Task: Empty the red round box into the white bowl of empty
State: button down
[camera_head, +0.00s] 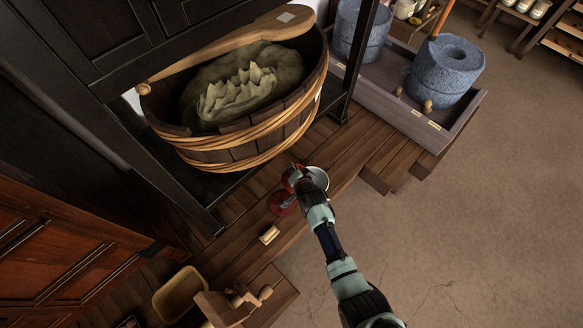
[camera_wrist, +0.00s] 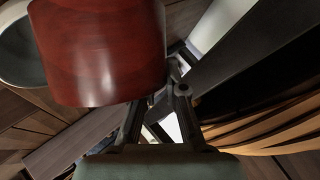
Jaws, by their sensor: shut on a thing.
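My gripper (camera_head: 298,182) is above the wooden bench, shut on the red round box. The box is mostly hidden behind the gripper in the head view, with a bit of red (camera_head: 288,178) showing at its left. In the wrist view the red round box (camera_wrist: 100,50) fills the upper left, in front of my fingers (camera_wrist: 165,95); its contents are not visible. The white bowl (camera_head: 319,177) is just right of the gripper, partly covered by it. Its pale rim and grey inside also show in the wrist view (camera_wrist: 18,55).
A large wooden tub (camera_head: 235,150) with a paddle across it stands close behind. A small pale block (camera_head: 269,235) lies on the bench. A tan tray (camera_head: 180,294) is at the lower left. Blue-grey stones (camera_head: 446,70) stand in a trough at the back right.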

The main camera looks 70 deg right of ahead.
jog(key=shift+s+d+f+m+t+y, duration=0.15)
jog(key=shift+s+d+m+t+y, duration=0.25)
jog(key=shift+s+d+m+t, duration=0.15)
jog(key=shift+s+d+f+b, duration=0.15)
jog(key=shift+s+f+b, duration=0.05)
jog(key=shift+b, duration=0.6)
jog(key=s+d+m+t+y+b, duration=0.1)
jog(key=m+t+b, duration=0.1)
jog(key=b, duration=0.2)
jog(key=shift+s+d+y, duration=0.35)
jog(key=shift+s+y, duration=0.05)
jog(key=shift+s+d+m+t+b, duration=0.1)
jog(key=shift+m+t+b, duration=0.25)
jog(key=shift+b, duration=0.05)
jog(key=shift+r, duration=0.1)
